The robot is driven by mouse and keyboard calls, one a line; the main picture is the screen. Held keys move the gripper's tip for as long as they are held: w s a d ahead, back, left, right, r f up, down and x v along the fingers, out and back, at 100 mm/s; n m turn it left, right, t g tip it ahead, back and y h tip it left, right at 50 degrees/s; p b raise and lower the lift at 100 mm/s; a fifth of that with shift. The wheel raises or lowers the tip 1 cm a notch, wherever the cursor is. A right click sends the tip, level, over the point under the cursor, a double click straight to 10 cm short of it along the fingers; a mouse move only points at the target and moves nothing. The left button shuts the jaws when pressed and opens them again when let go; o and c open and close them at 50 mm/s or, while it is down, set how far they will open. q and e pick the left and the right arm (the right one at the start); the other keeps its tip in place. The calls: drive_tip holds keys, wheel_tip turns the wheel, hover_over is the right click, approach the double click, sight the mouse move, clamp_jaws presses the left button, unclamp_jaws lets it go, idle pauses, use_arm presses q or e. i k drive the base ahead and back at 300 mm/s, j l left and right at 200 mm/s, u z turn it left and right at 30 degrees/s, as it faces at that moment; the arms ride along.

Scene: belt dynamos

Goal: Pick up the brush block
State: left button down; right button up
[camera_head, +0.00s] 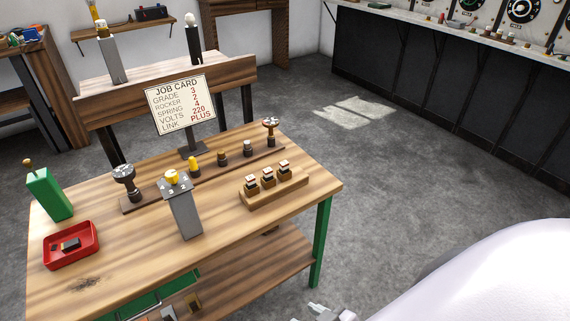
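A small dark block (71,243), which may be the brush block, lies in a red tray (52,262) at the left front of the wooden workbench. Several small dark-and-copper blocks with pale tops (267,177) stand in a wooden holder (277,193) on the right of the bench; I cannot tell whether these are brush blocks too. A small part of my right gripper (328,313) shows at the bottom edge, below and right of the bench, away from both. Its fingers are mostly cut off. My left gripper is out of view.
A grey post with a yellow knob (183,207) stands at the bench's front middle. Behind it are a rail of knobs and plugs (221,158) and a job card (180,102). A green box (49,194) stands at left. Bare wood lies between tray and post.

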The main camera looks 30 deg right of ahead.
sight(265, 192)
drive_tip(key=i+l, duration=0.1)
drive_tip(key=l, duration=0.55)
drive_tip(key=l+u, duration=0.1)
drive_tip(key=l, duration=0.55)
drive_tip(key=i+l, duration=0.15)
drive_tip(key=l, duration=0.5)
